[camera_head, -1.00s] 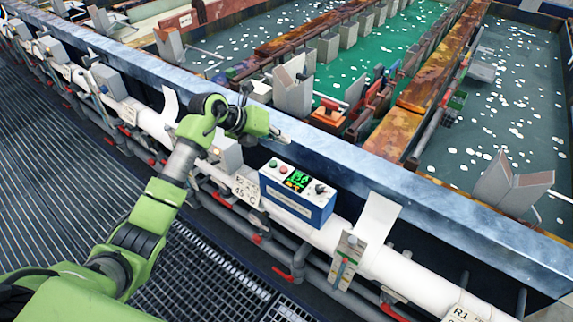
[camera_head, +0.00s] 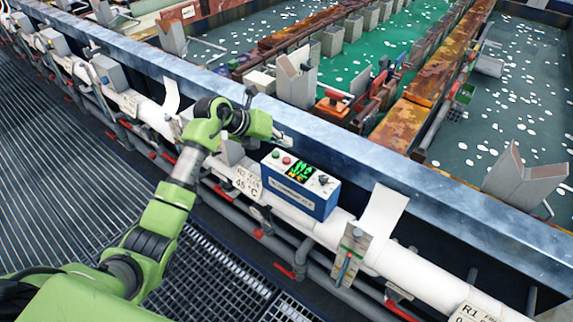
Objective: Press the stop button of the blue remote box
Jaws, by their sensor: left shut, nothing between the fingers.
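The blue remote box (camera_head: 300,202) sits on the white pipe by the tank edge, in the middle of the head view. Its pale top panel carries a green button (camera_head: 275,154), a red button (camera_head: 286,160), a lit green display (camera_head: 302,171) and a dark knob (camera_head: 323,180). My left gripper (camera_head: 286,139) is shut and empty, just above and behind the two buttons in the picture. It appears apart from them. Both buttons are in plain sight. My right gripper is not in view.
A steel tank rim (camera_head: 355,150) runs diagonally behind the box. A white bent plate (camera_head: 382,215) stands to its right, and a temperature label (camera_head: 247,182) lies to its left. Red-handled valves line the lower pipes. Grating floor (camera_head: 50,180) is clear at left.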

